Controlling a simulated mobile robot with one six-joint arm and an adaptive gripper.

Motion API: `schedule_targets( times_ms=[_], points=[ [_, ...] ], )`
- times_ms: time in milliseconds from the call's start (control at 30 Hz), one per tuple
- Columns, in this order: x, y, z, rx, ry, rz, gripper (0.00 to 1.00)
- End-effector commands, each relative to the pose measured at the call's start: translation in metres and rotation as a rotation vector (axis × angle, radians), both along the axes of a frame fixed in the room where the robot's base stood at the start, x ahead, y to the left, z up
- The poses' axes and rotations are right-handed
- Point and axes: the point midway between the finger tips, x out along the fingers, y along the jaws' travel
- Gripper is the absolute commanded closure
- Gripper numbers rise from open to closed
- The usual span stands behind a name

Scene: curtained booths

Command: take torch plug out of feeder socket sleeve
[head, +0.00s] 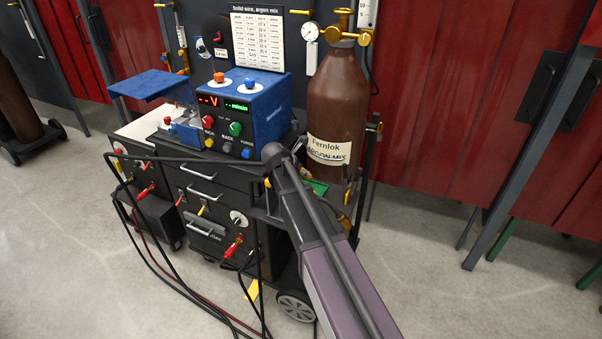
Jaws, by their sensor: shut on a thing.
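The blue wire feeder (265,106) stands on top of the dark cart, with lit displays and several coloured knobs on its front. A red plug (234,246) with a black cable sits low on the cart front, below a round white-faced fitting (239,217). Another red plug (146,190) shows further left. I cannot tell which is the torch plug, and I cannot make out the socket sleeve. My purple arm rises from the bottom right to a dark joint at the cart. My gripper does not show, so its hold on anything is hidden.
A brown gas cylinder (336,110) stands right of the feeder. Black cables (150,245) hang from the cart and trail over the floor. The dark cart (202,187) has drawer handles and wheels. Red curtains (440,110) close the back. Floor at right is clear.

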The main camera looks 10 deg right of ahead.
Motion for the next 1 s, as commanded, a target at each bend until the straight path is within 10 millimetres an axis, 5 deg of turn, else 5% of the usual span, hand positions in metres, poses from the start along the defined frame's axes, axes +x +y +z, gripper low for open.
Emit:
schedule_targets(
  times_ms=[933,967,1000],
  points=[
    [0.0,0.0,-0.019,0.0,0.0,0.0,1.0],
    [0.0,0.0,-0.019,0.0,0.0,0.0,0.5],
    [0.0,0.0,-0.019,0.0,0.0,0.0,0.38]
  ],
)
